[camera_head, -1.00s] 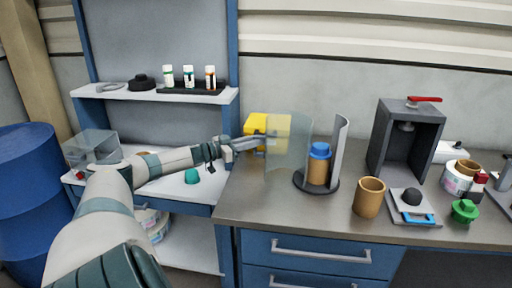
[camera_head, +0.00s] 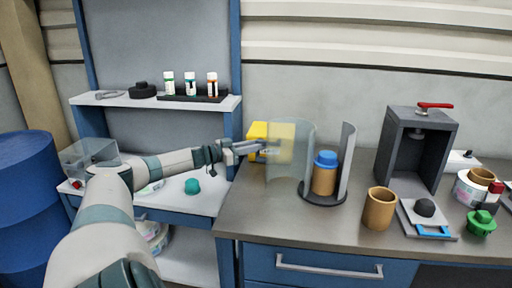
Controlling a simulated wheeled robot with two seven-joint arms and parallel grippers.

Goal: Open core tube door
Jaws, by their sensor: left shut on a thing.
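The core tube (camera_head: 347,165) stands on a dark round base on the bench, with a grey curved wall at its right. Its clear curved door (camera_head: 290,150) stands swung out to the left, leaving a gap at the front. A brown cylinder with a blue cap (camera_head: 325,178) stands upright inside. My left gripper (camera_head: 262,146) reaches in from the left and is shut at the door's outer left edge; the exact grip is too small to see. My right gripper is not in view.
A yellow box (camera_head: 257,131) is behind the left gripper. A brown cup (camera_head: 379,208), a scale-like plate (camera_head: 443,231) and a dark press frame (camera_head: 447,140) stand to the right. A shelf (camera_head: 110,99) with small bottles is at the left. The bench front left of the cup is clear.

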